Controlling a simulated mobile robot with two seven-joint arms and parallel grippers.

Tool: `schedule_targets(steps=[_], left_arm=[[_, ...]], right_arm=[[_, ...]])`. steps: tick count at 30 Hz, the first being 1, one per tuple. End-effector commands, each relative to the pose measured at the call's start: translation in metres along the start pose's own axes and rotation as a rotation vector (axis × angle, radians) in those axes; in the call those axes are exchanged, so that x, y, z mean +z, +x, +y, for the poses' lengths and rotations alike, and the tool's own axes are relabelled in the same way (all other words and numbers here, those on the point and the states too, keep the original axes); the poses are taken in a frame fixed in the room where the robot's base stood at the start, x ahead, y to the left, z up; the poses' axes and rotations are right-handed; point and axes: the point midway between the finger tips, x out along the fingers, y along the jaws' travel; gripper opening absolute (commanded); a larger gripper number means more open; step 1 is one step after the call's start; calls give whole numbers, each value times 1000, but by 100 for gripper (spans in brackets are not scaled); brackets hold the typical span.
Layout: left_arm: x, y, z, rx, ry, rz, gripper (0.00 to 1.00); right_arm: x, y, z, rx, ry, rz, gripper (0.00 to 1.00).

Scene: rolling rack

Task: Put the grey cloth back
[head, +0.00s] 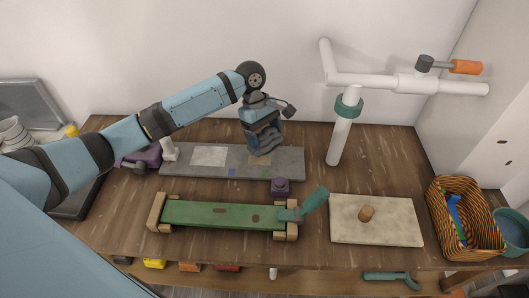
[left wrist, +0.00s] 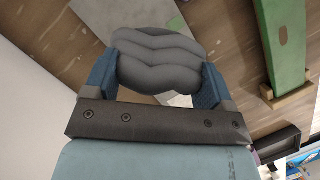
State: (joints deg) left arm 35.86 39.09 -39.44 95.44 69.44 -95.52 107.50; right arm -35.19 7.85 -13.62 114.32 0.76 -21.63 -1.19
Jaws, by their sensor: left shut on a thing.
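The grey cloth (left wrist: 158,60) is a folded, rounded bundle between the two blue fingers of my left gripper (left wrist: 155,80) in the left wrist view. In the head view my left gripper (head: 264,140) points down over the right part of a long grey board (head: 290,163), shut on the cloth. The cloth is mostly hidden by the fingers there. I cannot tell whether it touches the board. My right gripper is not in view.
A green board (head: 220,214) on wooden blocks lies in front, with a teal-handled tool (head: 314,201) at its right end. A pale slab (head: 380,230), a wicker basket (head: 474,240) and a white pipe (head: 338,140) stand to the right.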

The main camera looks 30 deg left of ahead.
Motion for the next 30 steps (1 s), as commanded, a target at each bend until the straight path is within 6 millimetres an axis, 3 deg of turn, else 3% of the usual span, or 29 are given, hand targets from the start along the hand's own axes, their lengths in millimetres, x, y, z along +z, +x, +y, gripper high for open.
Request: schedule_targets(steps=[3, 11, 18, 29, 30], left_arm=[[-8, 22, 0, -2, -1, 1, 48], [-14, 41, 0, 0, -1, 0, 48], [-25, 73, 0, 0, -1, 1, 48], [-26, 76, 0, 0, 1, 0, 48], [-26, 77, 0, 0, 1, 0, 80]], right_arm=[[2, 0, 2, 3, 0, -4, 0], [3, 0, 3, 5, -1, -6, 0], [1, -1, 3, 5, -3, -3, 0], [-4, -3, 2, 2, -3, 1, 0], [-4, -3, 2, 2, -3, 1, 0]])
